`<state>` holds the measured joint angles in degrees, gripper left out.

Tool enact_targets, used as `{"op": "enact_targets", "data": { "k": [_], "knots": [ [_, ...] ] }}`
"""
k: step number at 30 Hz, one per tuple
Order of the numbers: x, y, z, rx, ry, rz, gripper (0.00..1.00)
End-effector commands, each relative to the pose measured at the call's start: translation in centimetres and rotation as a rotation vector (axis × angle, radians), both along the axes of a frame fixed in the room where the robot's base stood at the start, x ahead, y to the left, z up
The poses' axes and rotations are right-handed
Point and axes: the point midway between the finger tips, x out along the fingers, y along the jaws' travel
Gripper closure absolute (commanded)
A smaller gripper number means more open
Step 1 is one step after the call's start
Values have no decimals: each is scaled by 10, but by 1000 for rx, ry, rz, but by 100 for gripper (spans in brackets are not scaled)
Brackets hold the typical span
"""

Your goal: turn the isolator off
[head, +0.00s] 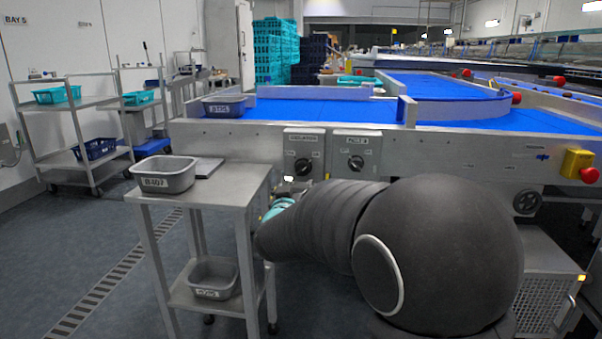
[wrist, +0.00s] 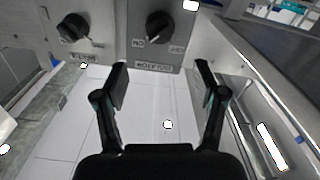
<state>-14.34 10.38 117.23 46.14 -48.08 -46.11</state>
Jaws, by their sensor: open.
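The isolator is a grey panel (head: 303,145) on the conveyor's side with a black rotary knob (head: 303,167). In the wrist view the isolator knob (wrist: 159,27) is at the top middle, with its upside-down label below and ON and a second mark beside it.
A second panel (head: 358,142) with a similar knob (wrist: 72,27) sits beside the isolator. A steel stand (head: 206,196) with grey tubs is at left of the arm. A red emergency button (head: 589,174) is on the conveyor's right. The floor at left is mostly clear.

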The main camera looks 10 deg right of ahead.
Motion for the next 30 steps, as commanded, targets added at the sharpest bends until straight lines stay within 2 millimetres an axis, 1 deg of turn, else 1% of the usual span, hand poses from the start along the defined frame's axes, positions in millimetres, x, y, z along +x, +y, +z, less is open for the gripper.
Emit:
{"op": "enact_targets", "data": {
  "k": [1, 12, 18, 24, 30],
  "knots": [
    [9, -4, -1, 0, 2, -2, 30],
    [74, -25, 0, 0, 1, 0, 30],
    [100, -33, -1, 0, 1, 0, 30],
    [112, -37, 0, 0, 0, 2, 30],
    [114, -37, 0, 0, 0, 2, 30]
  ]
}}
